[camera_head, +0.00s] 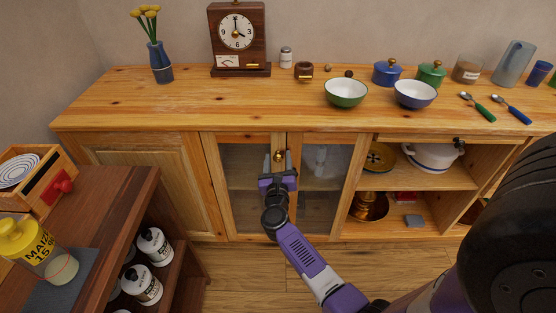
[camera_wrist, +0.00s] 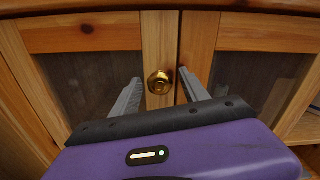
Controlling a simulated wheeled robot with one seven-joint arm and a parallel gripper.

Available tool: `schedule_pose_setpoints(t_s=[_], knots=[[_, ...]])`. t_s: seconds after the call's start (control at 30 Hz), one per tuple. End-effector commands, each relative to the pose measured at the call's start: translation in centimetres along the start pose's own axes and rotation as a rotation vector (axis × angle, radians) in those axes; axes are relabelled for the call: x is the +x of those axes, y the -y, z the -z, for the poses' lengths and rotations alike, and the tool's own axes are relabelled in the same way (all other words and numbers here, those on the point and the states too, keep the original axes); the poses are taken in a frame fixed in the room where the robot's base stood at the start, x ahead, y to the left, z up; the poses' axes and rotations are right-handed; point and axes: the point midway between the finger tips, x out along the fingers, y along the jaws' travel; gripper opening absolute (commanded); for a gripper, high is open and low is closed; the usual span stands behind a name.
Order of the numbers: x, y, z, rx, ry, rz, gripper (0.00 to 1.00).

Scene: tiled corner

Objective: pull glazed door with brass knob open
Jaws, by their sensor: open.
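The glazed door (camera_head: 243,190) is the left one of two wood-framed glass doors in the cabinet, and it stands shut. Its brass knob (camera_head: 279,156) sits on the frame strip where the two doors meet. In the wrist view the knob (camera_wrist: 158,82) is a round brass button. My gripper (camera_head: 279,163) is open in front of it. In the wrist view the gripper's two grey fingers (camera_wrist: 162,88) stand on either side of the knob with clear gaps. I cannot tell whether the fingertips touch the door.
The right glass door (camera_head: 328,185) is shut beside it. Bowls, spoons, a clock (camera_head: 237,35) and a vase (camera_head: 158,62) stand on the cabinet top. A dark wood shelf unit (camera_head: 110,205) stands at the left front. The floor (camera_head: 240,270) before the doors is clear.

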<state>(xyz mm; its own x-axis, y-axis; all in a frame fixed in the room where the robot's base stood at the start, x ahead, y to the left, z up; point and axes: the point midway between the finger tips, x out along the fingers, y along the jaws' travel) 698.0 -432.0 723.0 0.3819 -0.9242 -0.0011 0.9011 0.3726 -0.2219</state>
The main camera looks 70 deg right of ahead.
Motion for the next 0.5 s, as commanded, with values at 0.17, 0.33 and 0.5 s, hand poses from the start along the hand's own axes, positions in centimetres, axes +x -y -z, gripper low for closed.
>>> schedule_pose_setpoints(t_s=[0.17,0.33,0.5], knots=[[-0.02,0.00,-0.01,0.000,0.000,0.000,0.43],[-0.03,-0.01,-0.02,0.000,0.000,0.000,0.10],[-0.04,0.00,-0.02,0.000,0.001,0.000,0.00]])
